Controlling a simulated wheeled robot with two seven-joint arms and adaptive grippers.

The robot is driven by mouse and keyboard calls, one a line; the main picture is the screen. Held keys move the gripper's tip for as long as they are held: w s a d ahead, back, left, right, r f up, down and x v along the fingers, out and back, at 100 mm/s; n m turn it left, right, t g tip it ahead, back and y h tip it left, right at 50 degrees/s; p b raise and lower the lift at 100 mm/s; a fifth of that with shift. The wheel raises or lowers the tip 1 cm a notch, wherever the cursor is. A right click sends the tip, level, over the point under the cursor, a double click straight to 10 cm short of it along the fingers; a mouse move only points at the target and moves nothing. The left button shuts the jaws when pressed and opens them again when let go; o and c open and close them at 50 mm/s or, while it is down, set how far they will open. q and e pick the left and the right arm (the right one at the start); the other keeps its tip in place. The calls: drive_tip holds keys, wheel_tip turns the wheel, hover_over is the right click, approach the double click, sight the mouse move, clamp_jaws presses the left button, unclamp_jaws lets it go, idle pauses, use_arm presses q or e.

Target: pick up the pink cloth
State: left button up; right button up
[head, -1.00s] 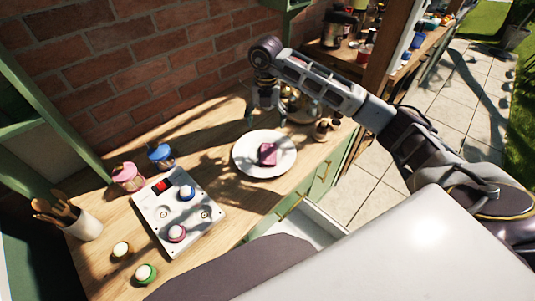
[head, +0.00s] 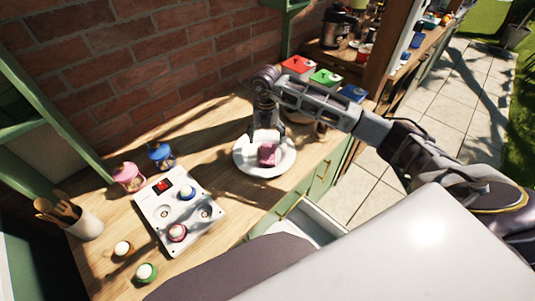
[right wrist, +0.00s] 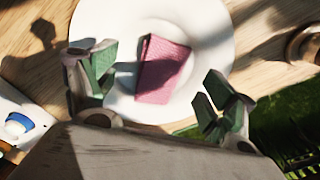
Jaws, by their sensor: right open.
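The pink cloth (head: 267,154) is a small folded piece lying on a white plate (head: 246,166) on the wooden counter. In the right wrist view the cloth (right wrist: 163,69) lies between my open fingers, beyond their tips, near the middle of the plate (right wrist: 205,25). My right gripper (head: 266,135) is open and empty above the plate's far side. In the right wrist view its two fingers (right wrist: 158,88) stand apart on either side of the cloth, not visibly touching it. My left gripper is not in view.
A white board (head: 151,210) with blue and pink round items is left of the plate. Blue (head: 161,156) and pink (head: 128,178) jars stand behind it. Red (head: 298,66), green (head: 326,78) and blue (head: 352,93) boxes are behind my right arm. An open drawer (head: 310,222) is in front.

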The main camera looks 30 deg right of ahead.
sight(268, 146)
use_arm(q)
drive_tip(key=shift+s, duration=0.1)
use_arm(e)
drive_tip(key=shift+f, duration=0.15)
drive_tip(key=shift+s+d+f, duration=0.1)
drive_tip(key=shift+f, duration=0.5)
wheel_tip(268, 146, down, 3)
drive_tip(key=shift+d+r+p, duration=0.15)
drive_tip(key=shift+p, duration=0.3)
drive_tip(key=shift+f, duration=0.5)
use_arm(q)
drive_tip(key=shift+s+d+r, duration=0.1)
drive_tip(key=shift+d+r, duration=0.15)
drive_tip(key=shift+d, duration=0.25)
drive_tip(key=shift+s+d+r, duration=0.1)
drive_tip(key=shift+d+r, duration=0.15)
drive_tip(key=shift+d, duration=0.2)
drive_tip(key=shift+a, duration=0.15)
